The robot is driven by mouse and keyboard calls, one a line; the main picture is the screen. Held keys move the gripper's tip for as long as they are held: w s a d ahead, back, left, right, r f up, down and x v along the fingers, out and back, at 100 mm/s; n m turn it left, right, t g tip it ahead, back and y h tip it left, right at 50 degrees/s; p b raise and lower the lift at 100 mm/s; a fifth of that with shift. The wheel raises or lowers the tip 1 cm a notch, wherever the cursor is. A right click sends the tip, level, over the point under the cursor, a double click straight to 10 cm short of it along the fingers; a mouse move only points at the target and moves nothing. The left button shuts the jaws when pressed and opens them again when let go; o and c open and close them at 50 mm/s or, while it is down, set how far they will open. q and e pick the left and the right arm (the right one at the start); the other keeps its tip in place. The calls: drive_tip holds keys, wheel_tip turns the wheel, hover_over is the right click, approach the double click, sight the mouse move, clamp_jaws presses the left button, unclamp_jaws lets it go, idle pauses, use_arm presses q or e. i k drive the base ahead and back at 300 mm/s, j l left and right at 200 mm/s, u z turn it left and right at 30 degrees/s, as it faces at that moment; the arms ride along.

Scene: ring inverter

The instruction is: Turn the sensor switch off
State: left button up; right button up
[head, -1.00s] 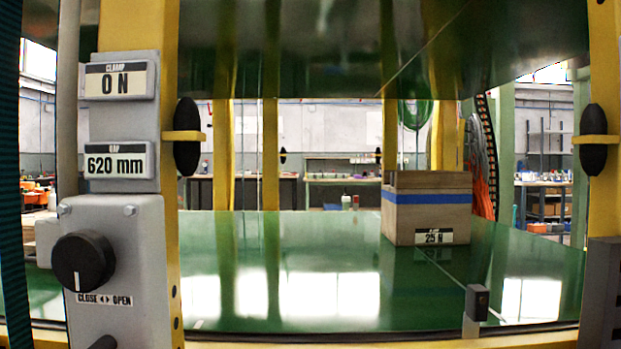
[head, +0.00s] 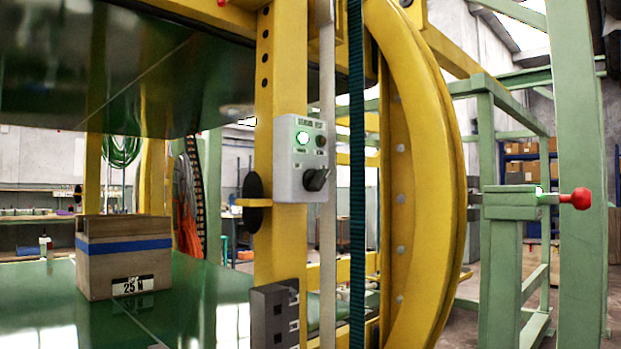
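The sensor switch is a black rotary knob (head: 316,179) on a light grey box (head: 292,160) fixed to the yellow post in the middle of the head view. A label at the top of the box appears to read "SENSOR TEST". The small print by the knob is too small to read. Neither of my grippers shows in the head view.
A wooden box with a blue band (head: 125,262) stands on the green plate at the left. A curved yellow ring (head: 411,170) rises right of the switch box. A red knob (head: 576,199) sticks out from a green frame at the right.

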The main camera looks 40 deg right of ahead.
sight(313, 180)
drive_tip(key=z, duration=1.6)
